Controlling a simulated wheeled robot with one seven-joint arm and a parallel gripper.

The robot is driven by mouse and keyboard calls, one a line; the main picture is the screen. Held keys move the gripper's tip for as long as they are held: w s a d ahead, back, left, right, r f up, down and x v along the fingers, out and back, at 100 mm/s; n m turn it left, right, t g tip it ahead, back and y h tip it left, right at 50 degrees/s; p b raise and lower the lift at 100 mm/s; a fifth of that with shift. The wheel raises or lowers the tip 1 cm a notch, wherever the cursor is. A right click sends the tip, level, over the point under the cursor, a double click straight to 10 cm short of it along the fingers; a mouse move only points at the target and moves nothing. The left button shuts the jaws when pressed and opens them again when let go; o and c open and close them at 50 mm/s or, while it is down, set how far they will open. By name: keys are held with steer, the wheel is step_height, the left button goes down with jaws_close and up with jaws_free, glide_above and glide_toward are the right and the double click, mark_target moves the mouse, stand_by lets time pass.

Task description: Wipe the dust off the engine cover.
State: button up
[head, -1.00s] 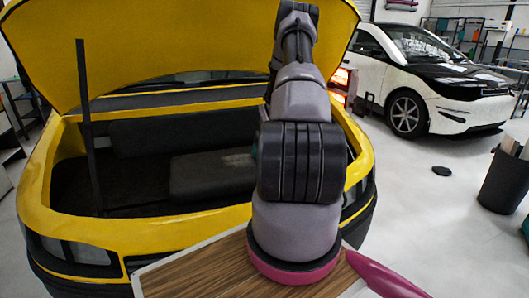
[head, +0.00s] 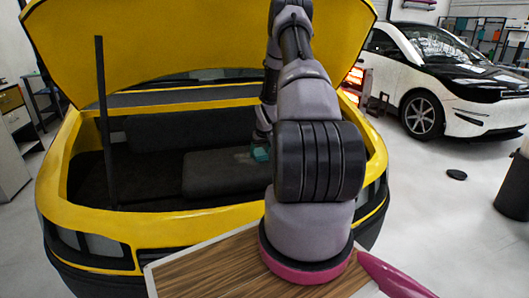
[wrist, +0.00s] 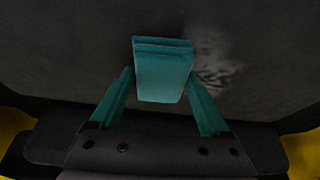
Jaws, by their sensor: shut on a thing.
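The engine cover (head: 212,178) is a dark grey raised panel inside the yellow car's open bay. It also fills much of the wrist view as a dark surface (wrist: 60,60). A pale, streaky dust patch (wrist: 213,72) lies on it, right of my gripper in the wrist view. My gripper (wrist: 162,88) has teal fingers and is shut on a teal layered block, like a folded cloth or pad (wrist: 163,75). In the head view the teal end (head: 260,153) is over the cover's right part. Whether the block touches the cover is unclear.
The yellow hood (head: 200,45) is raised above the bay, with a dark prop rod (head: 105,125) at the left. The yellow rim (head: 190,222) surrounds the bay. A white car (head: 450,90) and a dark bin (head: 513,190) stand at the right. Open floor lies between.

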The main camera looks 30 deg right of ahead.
mark_target(235, 157)
steer(key=shift+w+a+r, duration=0.1)
steer(key=shift+w+a, duration=0.2)
steer(key=shift+a, duration=0.6)
steer(key=shift+w+a, duration=0.25)
steer(key=shift+a, duration=0.65)
steer(key=shift+w+a, duration=0.25)
steer(key=shift+a, duration=0.6)
steer(key=shift+w+a, duration=0.25)
steer(key=shift+a, duration=0.6)
steer(key=shift+w+a, duration=0.25)
steer(key=shift+a, duration=0.6)
steer(key=shift+w+a, duration=0.2)
steer(key=shift+a, duration=0.65)
steer(key=shift+w+d+f, duration=0.1)
steer(key=shift+w+d, duration=0.1)
steer(key=shift+w, duration=0.45)
steer(key=shift+w+d+f, duration=0.1)
steer(key=shift+w+d, duration=0.1)
steer(key=shift+w, duration=0.45)
steer(key=shift+s+d+r, duration=0.1)
steer(key=shift+s+d, duration=0.25)
steer(key=shift+d, duration=0.85)
steer(key=shift+s+d+r, duration=0.1)
steer(key=shift+s+d, duration=0.2)
steer(key=shift+d, duration=0.85)
steer(key=shift+s+d, duration=0.35)
steer(key=shift+d, duration=0.85)
